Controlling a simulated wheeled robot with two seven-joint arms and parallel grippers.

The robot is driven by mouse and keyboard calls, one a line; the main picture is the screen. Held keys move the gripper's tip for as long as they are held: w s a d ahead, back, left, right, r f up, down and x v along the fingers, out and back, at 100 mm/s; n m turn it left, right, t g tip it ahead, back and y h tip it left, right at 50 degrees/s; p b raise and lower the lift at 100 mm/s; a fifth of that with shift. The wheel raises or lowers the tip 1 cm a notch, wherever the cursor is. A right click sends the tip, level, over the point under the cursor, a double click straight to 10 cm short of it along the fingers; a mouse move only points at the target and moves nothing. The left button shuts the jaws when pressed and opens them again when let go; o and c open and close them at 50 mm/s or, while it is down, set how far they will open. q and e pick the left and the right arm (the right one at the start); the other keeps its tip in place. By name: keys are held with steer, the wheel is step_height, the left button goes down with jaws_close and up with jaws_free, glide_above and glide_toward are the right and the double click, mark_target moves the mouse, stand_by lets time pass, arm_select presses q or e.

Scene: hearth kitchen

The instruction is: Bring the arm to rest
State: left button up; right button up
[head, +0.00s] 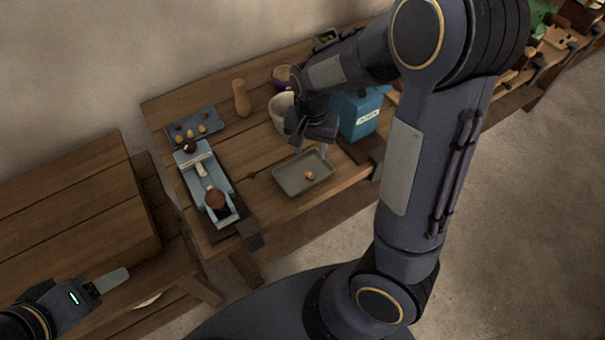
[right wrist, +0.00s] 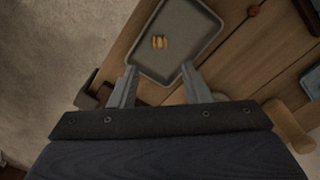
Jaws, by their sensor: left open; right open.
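My right arm reaches over the wooden workbench (head: 262,160) in the head view. Its gripper (head: 314,148) hangs above the bench, just behind a grey tray (head: 290,187). In the right wrist view the right gripper's two fingers (right wrist: 159,74) are spread with nothing between them, pointing towards the near end of the tray (right wrist: 187,58). A small orange-brown piece (head: 309,175) lies in the tray, apart from the fingers. My left gripper (head: 106,284) is at the lower left, by the lower wooden table; it is open and I see nothing held in it.
A blue box (head: 362,112) and a pale bowl (head: 279,109) stand close to the right gripper. A wooden mill (head: 241,98), a tray of small round pieces (head: 180,136) and a long blue-grey device (head: 191,163) are further left. Floor is clear at the right.

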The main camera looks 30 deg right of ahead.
steer(key=shift+r, duration=0.15)
stand_by(0.3)
steer(key=s+a+r+n+t+y, duration=0.2)
steer(key=s+r+n, duration=0.1)
steer(key=s+r, duration=0.3)
steer(key=s+a+r+n+t+y, duration=0.1)
steer(key=s+a+r+n+t, duration=0.1)
steer(key=s, duration=0.9)
step_height(320, 180, up, 4)
steer(key=shift+f+n+t+y, duration=0.15)
steer(key=shift+n+t+y, duration=0.25)
steer(key=shift+n+t, duration=0.5)
stand_by(1.1)
